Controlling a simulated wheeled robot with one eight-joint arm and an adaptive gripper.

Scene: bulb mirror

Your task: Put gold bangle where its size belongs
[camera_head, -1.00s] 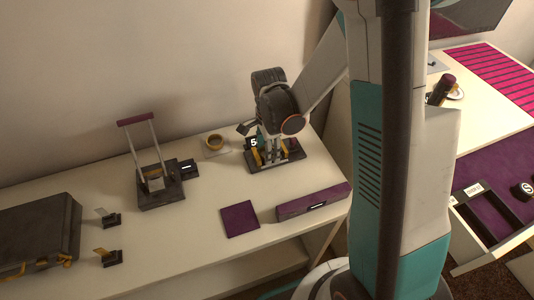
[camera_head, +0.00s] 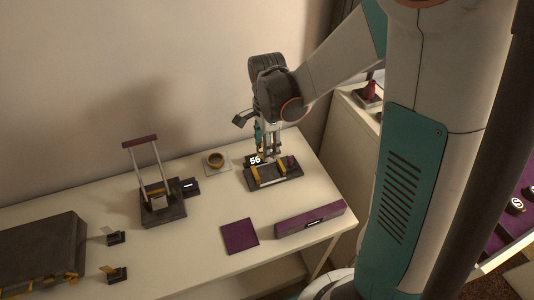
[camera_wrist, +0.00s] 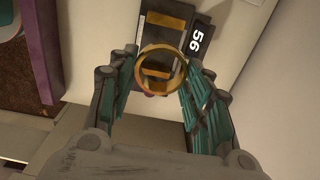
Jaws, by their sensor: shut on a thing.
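The gold bangle (camera_wrist: 146,68) is between my gripper's fingertips (camera_wrist: 160,66) in the wrist view, its ring facing the camera. My gripper is shut on it. In the head view my gripper (camera_head: 270,150) is just above a dark stand (camera_head: 276,181) with gold strips and a tag (camera_head: 255,160) reading 56. The stand (camera_wrist: 165,43) and tag (camera_wrist: 198,41) also show beyond the bangle in the wrist view. I cannot tell whether the bangle touches the stand. The bangle is too small to make out in the head view.
A dark device with a purple-topped frame (camera_head: 140,141) stands further left, near a dark case (camera_head: 42,246). A purple mat (camera_head: 239,236) and long purple box (camera_head: 310,219) lie in front.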

